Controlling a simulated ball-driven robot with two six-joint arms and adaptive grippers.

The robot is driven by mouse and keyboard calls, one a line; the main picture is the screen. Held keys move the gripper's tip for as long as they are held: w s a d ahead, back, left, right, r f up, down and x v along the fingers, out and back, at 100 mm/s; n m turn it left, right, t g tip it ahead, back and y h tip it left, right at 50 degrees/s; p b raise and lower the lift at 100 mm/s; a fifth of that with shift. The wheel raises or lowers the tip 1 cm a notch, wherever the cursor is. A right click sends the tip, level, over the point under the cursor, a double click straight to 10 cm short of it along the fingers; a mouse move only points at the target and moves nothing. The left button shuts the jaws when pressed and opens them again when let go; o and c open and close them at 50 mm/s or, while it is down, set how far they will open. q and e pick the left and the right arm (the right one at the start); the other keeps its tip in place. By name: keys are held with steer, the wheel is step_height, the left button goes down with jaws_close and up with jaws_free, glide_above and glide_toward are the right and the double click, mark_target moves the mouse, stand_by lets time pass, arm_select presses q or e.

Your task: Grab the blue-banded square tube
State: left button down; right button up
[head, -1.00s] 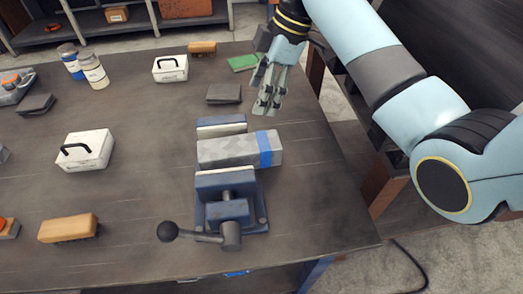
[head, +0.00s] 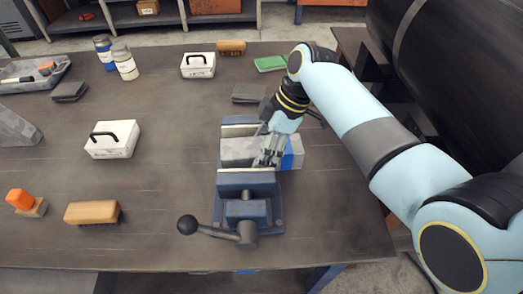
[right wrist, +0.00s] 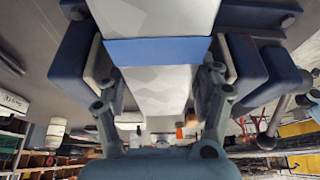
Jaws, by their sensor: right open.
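The square tube (head: 236,151) is grey with a mottled pattern and has a blue band (head: 290,154) near its right end. It lies across the blue bench vise (head: 247,190), between the vise's jaws. My right gripper (head: 268,161) is open at the tube, just left of the band, hiding part of the tube. In the right wrist view, the tube (right wrist: 155,82) and its blue band (right wrist: 158,50) appear between my spread fingers (right wrist: 162,88). I cannot tell whether either finger touches it. My left gripper is not in view.
The vise handle with its dark knob (head: 187,224) sticks out front left. Two white boxes (head: 112,139) (head: 198,65), brushes (head: 92,212), a dark pad (head: 250,93) and a green pad (head: 270,63) lie around. The table left of the vise is mostly clear.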

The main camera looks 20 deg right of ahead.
steer(key=shift+a+f, duration=0.2)
steer(key=shift+f, duration=0.3)
steer(key=c, duration=1.4)
steer(key=shift+r, duration=0.2)
